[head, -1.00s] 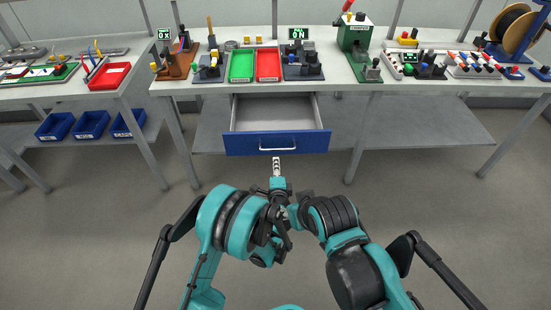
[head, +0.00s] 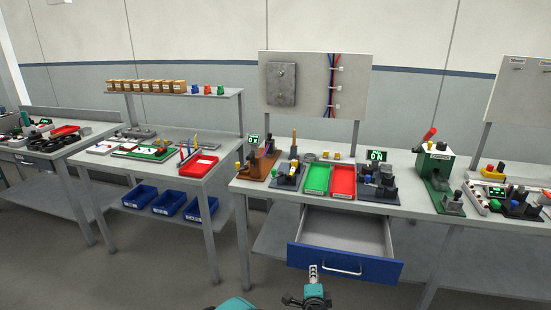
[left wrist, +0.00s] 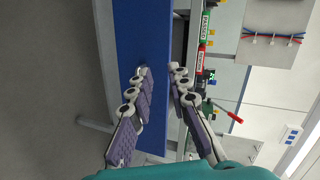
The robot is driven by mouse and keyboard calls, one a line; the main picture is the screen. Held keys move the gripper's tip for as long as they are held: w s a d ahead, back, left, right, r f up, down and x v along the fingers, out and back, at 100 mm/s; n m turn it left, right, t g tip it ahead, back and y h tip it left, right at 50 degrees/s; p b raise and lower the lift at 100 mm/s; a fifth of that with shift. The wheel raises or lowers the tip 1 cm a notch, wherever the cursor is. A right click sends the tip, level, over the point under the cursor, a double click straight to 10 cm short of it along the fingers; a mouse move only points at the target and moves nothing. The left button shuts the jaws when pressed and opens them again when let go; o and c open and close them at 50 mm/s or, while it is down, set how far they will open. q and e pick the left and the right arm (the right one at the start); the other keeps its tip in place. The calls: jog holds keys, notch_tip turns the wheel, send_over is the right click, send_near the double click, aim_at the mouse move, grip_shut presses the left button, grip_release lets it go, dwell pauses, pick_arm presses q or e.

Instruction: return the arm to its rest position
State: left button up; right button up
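My left gripper (head: 313,272) shows at the bottom of the head view, in front of the blue drawer front (head: 345,263) and just left of its pale handle (head: 342,270). Whether a fingertip touches the drawer cannot be told. The drawer is pulled out and its visible inside (head: 345,228) is empty. My right gripper is not clearly seen.
The workbench (head: 240,188) carries a green tray (head: 317,178), a red tray (head: 342,180), fixtures and a green press (head: 434,165). A second table with blue bins (head: 168,203) stands to the left. The floor in front is clear.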

pick_arm(q)
jog(key=s+a+r+n+g+y, duration=0.1)
jog(key=s+a+r+n, duration=0.25)
jog(key=a, duration=0.45)
jog(key=s+a+r+n+g+y, duration=0.1)
jog(key=s+a+r+n+g, duration=0.2)
jog(key=a, duration=0.4)
jog(key=s+a+r+n+y, duration=0.1)
jog(key=s+a+r+n, duration=0.2)
jog(key=a, duration=0.5)
jog(key=s+a+n+g, duration=0.1)
jog(key=s+a+n, duration=0.3)
jog(key=s, duration=0.5)
jog(key=s+a+n+g, duration=0.2)
jog(key=s+a+n, duration=0.2)
jog(key=s, duration=0.6)
jog(key=shift+a+h, duration=0.3)
jog(key=shift+h, duration=0.1)
